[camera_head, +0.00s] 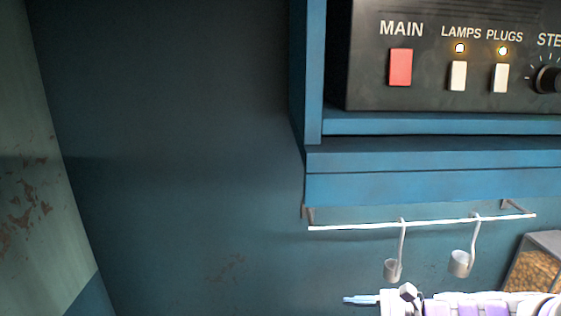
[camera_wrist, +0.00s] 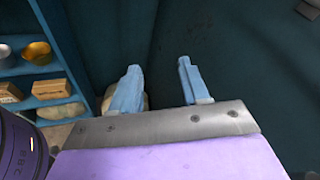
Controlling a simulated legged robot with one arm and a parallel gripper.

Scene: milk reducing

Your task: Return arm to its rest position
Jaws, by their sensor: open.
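My gripper shows in the wrist view (camera_wrist: 158,85) with its two blue fingers apart and nothing between them. In the head view my gripper (camera_head: 360,299) is at the bottom edge, pointing left, below the hanging rail. My white and purple arm extends from it to the right along the bottom edge. The fingers appear clear of the dark wall in the wrist view.
A blue cabinet (camera_head: 430,187) holds a black control panel (camera_head: 430,65) with a red MAIN switch (camera_head: 400,67). Two ladles (camera_head: 461,262) hang from a white rail (camera_head: 420,223). Blue shelves (camera_wrist: 35,70) with bowls and blocks stand left. The wall left of the cabinet is bare.

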